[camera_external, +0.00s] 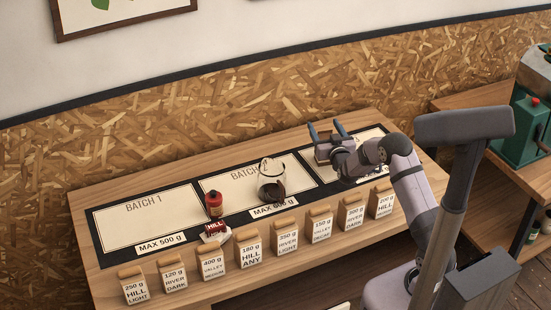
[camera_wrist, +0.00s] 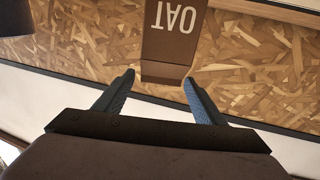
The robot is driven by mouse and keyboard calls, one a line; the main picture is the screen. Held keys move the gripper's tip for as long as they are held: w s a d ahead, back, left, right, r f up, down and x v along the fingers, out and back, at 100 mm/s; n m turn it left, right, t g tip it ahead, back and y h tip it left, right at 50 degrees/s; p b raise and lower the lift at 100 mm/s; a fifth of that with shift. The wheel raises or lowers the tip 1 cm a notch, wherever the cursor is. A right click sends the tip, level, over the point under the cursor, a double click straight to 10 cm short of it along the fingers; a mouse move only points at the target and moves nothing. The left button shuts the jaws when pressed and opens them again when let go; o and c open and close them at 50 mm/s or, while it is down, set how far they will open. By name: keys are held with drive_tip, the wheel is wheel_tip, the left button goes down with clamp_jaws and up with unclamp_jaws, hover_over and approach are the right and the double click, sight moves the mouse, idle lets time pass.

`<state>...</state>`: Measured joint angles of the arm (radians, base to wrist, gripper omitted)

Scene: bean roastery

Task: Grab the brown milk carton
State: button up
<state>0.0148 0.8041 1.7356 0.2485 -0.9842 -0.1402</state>
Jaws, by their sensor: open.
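In the wrist view the brown carton (camera_wrist: 172,42) with white letters "OAT" appears upside down at top centre. Its near end lies around the level of my gripper's fingertips (camera_wrist: 159,78), in line with the gap between them. My gripper is open, with a dark finger to each side and nothing held. I cannot tell whether the carton is just beyond the tips or slightly between them. In the external view my gripper (camera_external: 326,131) is over the right end of the table, fingers pointing toward the back wall.
A row of labelled paper bags (camera_external: 250,250) lines the table's front edge. The "BATCH 1" panel (camera_external: 140,215) is mostly bare. A green machine (camera_external: 519,132) stands far right.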

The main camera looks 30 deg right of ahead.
wheel_tip(320, 180, down, 3)
drive_tip(key=shift+r+p, duration=0.15)
drive_tip(key=shift+p, duration=0.15)
drive_tip(key=shift+w+d+r, duration=0.1)
drive_tip(key=shift+w+r, duration=0.1)
drive_tip(key=shift+w, duration=0.45)
drive_tip(key=shift+x, duration=0.85)
drive_tip(key=shift+f, duration=0.1)
drive_tip(key=c, duration=1.4)
